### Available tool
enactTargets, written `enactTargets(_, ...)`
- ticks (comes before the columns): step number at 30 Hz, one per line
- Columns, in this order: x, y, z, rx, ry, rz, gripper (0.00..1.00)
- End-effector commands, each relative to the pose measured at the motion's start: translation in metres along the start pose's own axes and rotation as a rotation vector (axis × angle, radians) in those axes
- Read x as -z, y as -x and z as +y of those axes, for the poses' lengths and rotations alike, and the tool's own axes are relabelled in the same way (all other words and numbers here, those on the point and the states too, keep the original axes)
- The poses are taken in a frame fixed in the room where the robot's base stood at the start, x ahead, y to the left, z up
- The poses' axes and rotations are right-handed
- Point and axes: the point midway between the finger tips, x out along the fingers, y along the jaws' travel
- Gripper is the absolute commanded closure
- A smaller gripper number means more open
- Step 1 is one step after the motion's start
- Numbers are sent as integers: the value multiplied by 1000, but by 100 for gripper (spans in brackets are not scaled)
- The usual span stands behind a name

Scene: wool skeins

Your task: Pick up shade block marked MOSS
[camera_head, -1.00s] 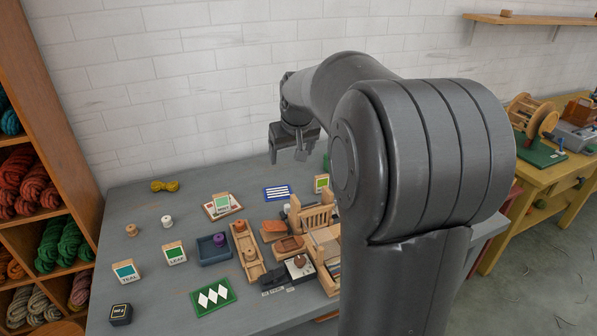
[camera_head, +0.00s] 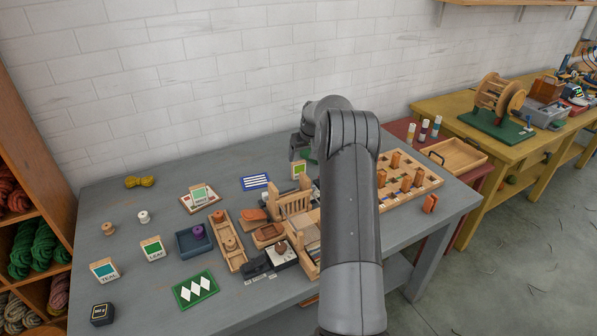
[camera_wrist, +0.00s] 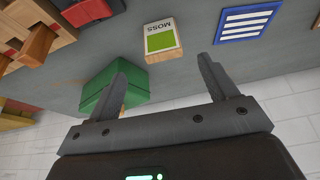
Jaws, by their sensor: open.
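The shade block marked MOSS (camera_wrist: 162,40) is a pale wooden block with a light green square, on the grey table in the wrist view. It also shows in the head view (camera_head: 299,171), upright just left of my arm. My gripper (camera_wrist: 165,80) is open and empty. In the wrist view the block appears beyond the fingertips, roughly between their lines and apart from both. In the head view my gripper (camera_head: 292,153) is above the table by the block, partly hidden by my arm.
A green object (camera_wrist: 115,90) lies close to the left finger in the wrist view. A blue striped card (camera_head: 255,182) lies left of the block. A wooden rack (camera_head: 291,203) stands in front of it. The white wall (camera_head: 250,80) rises behind the table.

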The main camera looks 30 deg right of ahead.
Motion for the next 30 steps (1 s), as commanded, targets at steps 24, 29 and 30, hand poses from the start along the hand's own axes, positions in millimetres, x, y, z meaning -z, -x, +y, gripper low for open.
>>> enactTargets(24,-1,-98,-4,2,-1,-2,22)
enactTargets(29,0,-106,-4,1,0,0,22)
enactTargets(30,0,-106,-4,1,0,0,22)
